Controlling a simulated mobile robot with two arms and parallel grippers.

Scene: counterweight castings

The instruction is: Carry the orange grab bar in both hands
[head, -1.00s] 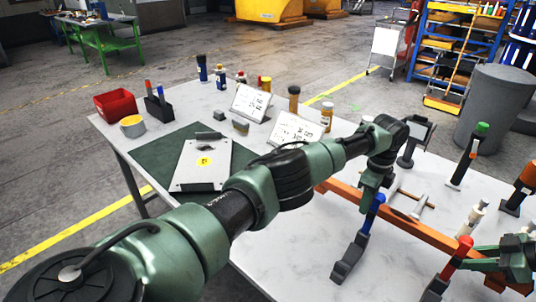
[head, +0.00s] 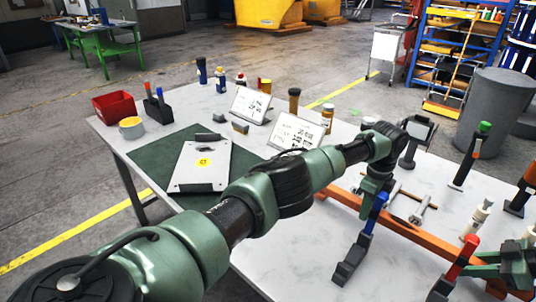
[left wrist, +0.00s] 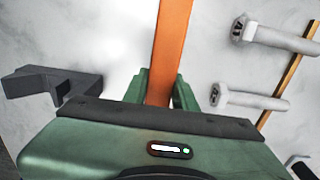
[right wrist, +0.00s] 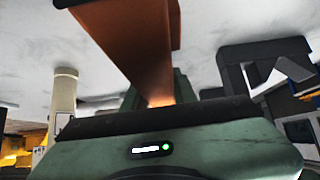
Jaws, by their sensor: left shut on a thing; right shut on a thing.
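The orange grab bar (head: 417,234) runs slantwise over the right part of the white table in the head view, from behind my left wrist to the lower right. My left gripper (head: 371,197) is shut on it near its far left end; the bar shows between the fingers in the left wrist view (left wrist: 171,50). My right gripper (head: 489,269) is shut on it near its other end, at the lower right; the right wrist view also shows the bar (right wrist: 137,45) between the fingers. My left arm hides part of the table. I cannot tell the gap under the bar.
A blue-handled clamp (head: 356,248) and a red-handled one (head: 456,266) stand close to the bar's near side. Grey bolts (left wrist: 250,99) lie beyond it. A metal plate (head: 201,166) lies on a green mat.

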